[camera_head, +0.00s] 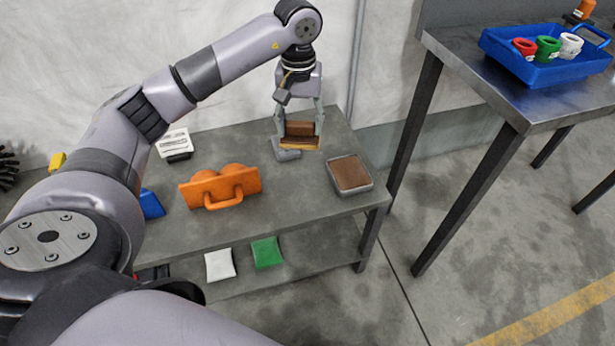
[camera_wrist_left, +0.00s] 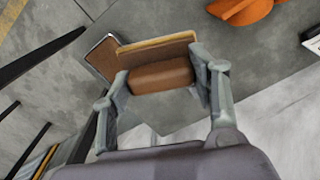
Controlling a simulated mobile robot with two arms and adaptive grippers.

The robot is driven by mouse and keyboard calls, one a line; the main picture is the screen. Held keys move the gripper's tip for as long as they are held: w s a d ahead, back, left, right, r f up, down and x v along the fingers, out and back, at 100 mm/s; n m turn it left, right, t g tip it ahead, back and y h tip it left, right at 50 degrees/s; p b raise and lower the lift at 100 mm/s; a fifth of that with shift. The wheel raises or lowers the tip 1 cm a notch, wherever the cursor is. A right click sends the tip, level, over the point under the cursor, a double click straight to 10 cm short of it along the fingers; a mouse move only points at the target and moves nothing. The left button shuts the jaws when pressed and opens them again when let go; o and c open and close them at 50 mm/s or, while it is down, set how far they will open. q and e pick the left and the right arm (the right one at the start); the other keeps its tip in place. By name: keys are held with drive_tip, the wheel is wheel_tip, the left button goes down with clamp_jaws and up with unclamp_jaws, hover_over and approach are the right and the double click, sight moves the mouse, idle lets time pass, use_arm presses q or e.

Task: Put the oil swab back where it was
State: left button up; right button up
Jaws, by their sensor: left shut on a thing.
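My left gripper (camera_head: 299,132) is shut on the oil swab (camera_head: 299,130), a brown block with a light wooden board on one side. In the left wrist view the swab (camera_wrist_left: 160,76) sits between the two fingers (camera_wrist_left: 163,85). The gripper holds it over the back right of the grey table. A small grey piece (camera_head: 286,154) shows just below and left of the swab, partly covered; I cannot tell if they touch. A grey tray with a brown surface (camera_head: 350,174) lies to the right. My right gripper is out of view.
An orange double-domed piece with a handle (camera_head: 221,187) stands left of the swab on the table (camera_head: 290,196). A white-and-black item (camera_head: 174,145) is behind it. White (camera_head: 219,264) and green (camera_head: 267,252) pads lie on the lower shelf. A blue tray (camera_head: 550,72) stands on the right table.

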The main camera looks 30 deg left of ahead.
use_arm(q)
drive_tip(key=f, duration=0.4)
drive_tip(key=f+b, duration=0.1)
drive_tip(key=f, duration=0.4)
drive_tip(key=f+b, duration=0.1)
drive_tip(key=f, duration=0.4)
drive_tip(key=shift+s, duration=0.35)
wheel_tip(320, 180, down, 4)
drive_tip(key=shift+f+b, duration=0.2)
drive_tip(key=shift+b, duration=0.2)
drive_tip(key=o, duration=1.3)
drive_tip(key=shift+c, duration=0.2)
drive_tip(key=shift+o, duration=0.3)
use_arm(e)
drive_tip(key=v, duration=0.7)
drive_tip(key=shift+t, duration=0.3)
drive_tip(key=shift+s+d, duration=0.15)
